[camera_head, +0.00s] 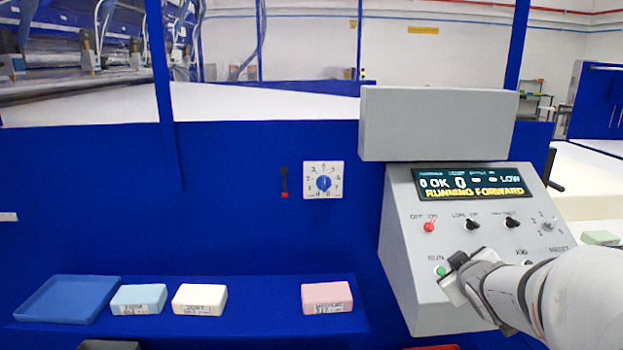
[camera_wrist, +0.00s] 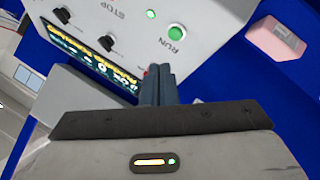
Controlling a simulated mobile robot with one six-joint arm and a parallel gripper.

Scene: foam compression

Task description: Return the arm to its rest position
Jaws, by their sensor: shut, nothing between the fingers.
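My gripper (camera_head: 456,262) is at the lower left of the grey control panel (camera_head: 405,275), beside the green RUN button (camera_head: 440,271). In the wrist view its dark fingers (camera_wrist: 158,72) are shut together with nothing between them. The green RUN button (camera_wrist: 175,33) shows just beyond the fingertips, and I cannot tell whether they touch it. My arm reaches in from the lower right and hides part of the panel's lower right. The display (camera_head: 470,182) reads "RUNNING FORWARD".
A red knob (camera_head: 429,226) and black switches (camera_head: 472,224) sit on the panel. A grey box (camera_head: 438,122) overhangs it. On the blue shelf (camera_head: 255,310) are a blue tray (camera_head: 68,300) and blue (camera_head: 138,299), cream (camera_head: 199,299) and pink (camera_head: 327,297) blocks. Open space lies left of the panel.

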